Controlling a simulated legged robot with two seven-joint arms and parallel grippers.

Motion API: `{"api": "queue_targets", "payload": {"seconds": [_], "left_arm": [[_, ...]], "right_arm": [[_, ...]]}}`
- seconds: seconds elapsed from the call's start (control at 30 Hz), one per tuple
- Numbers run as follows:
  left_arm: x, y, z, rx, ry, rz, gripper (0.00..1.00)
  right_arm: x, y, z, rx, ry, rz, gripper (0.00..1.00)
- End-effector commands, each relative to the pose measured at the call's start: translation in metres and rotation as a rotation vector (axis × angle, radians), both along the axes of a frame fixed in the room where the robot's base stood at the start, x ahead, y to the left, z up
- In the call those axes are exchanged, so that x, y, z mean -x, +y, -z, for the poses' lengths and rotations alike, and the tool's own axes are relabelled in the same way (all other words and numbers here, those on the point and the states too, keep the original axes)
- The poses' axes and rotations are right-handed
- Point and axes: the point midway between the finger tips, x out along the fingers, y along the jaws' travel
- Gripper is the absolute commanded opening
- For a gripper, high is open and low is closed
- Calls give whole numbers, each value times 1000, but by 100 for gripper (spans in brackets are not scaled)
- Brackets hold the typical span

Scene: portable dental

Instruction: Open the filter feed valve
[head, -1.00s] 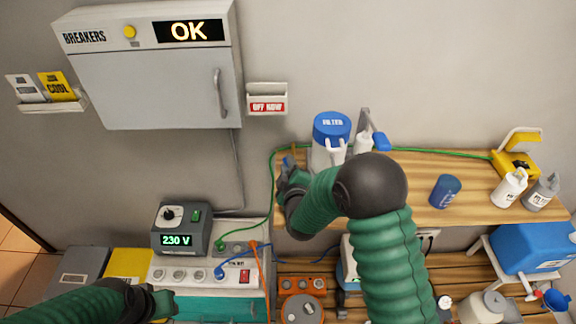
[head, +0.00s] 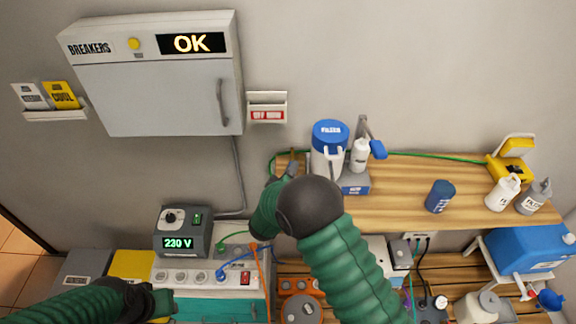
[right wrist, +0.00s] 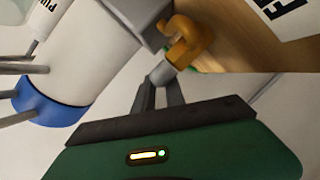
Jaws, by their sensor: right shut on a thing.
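The white filter (head: 330,136) with a blue lid marked FILTER stands at the left part of the wooden shelf, against the wall. In the right wrist view its white body (right wrist: 92,52) is at upper left. An orange lever (right wrist: 188,43) sits beside a grey block there, seemingly the feed valve's handle. My right gripper (right wrist: 160,74) is shut on the lever's near end. In the head view my right gripper (head: 289,170) is left of the filter, mostly hidden behind my arm. My left gripper (head: 163,303) is low at left, its fingers unclear.
A pump bottle (head: 360,155) stands right of the filter. A 230 V unit (head: 183,233) is at lower left. A green cable runs along the shelf's back.

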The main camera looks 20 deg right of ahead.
Motion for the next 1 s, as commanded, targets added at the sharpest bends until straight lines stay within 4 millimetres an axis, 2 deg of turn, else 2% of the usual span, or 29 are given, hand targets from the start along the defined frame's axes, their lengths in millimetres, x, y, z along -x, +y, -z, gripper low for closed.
{"api": "queue_targets", "payload": {"seconds": [0.07,0.4,0.43,0.57,1.0], "left_arm": [[0,0,-6,0,0,0,36],[0,0,-4,0,0,0,36],[0,0,-4,0,0,0,36],[0,0,-4,0,0,0,36],[0,0,-11,0,0,0,36]], "right_arm": [[1,-1,0,-1,4,33,0],[3,-2,4,-2,7,53,0],[3,-2,4,-3,8,52,19],[3,-2,3,-2,7,52,36],[1,-6,-3,-1,3,50,36]]}}
